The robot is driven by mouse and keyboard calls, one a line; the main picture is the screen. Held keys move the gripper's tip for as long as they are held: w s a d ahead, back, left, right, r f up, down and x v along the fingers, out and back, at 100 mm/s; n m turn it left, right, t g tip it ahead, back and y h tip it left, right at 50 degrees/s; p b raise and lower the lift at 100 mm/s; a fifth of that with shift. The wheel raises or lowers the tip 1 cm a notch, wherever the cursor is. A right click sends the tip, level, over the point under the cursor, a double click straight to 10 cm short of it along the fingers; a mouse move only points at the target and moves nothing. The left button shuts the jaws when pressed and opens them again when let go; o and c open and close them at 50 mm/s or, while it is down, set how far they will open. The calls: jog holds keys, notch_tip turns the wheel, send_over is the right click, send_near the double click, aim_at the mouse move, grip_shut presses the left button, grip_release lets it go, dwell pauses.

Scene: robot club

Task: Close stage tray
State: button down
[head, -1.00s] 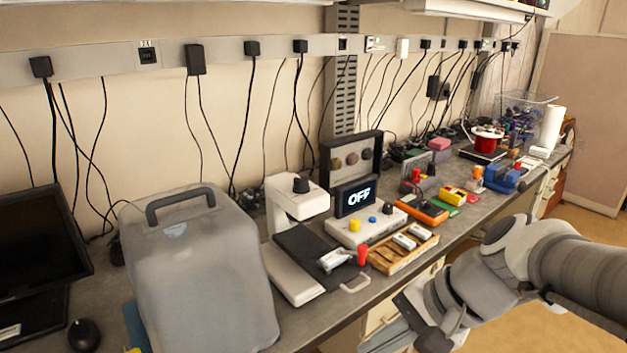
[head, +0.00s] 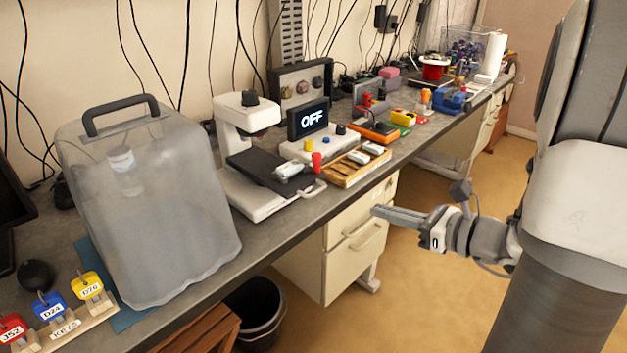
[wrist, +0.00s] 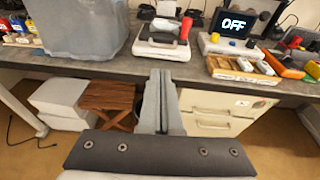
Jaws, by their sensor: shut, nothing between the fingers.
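The stage tray (head: 262,170) is a dark flat slab on the white microscope-like device (head: 232,130). It sticks out toward the bench's front edge, with a pale loop handle (head: 306,190) at its front end. A small whitish object (head: 290,169) lies on the tray, and a red piece (head: 317,161) stands by its front end.
A grey covered case (head: 150,205) stands left of the device. A wooden tray (head: 345,172) and the OFF display (head: 308,119) stand to its right. Drawers (head: 345,240), a black bin (head: 258,305) and a wooden stool (wrist: 108,97) are below the bench edge.

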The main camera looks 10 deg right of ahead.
jog(key=b, duration=0.1)
send_near(294, 174)
notch_tip(294, 174, down, 3)
jog(key=shift+s+d+r, duration=0.1)
jog(key=shift+s+d, duration=0.2)
jog(key=shift+s, duration=0.15)
jog(key=x, duration=0.3)
jog(key=r+b+x, duration=0.1)
jog(key=x, duration=0.2)
jog(key=r+b+x, duration=0.1)
jog(key=x, duration=0.3)
jog(key=shift+w+a, duration=0.1)
jog(key=shift+w, duration=0.2)
jog(key=shift+w+a+r+b, duration=0.1)
jog(key=shift+w+a+b, duration=0.1)
jog(key=shift+w+b, duration=0.1)
jog(key=shift+a+r, duration=0.1)
jog(key=shift+r, duration=0.15)
jog(key=shift+s, duration=0.1)
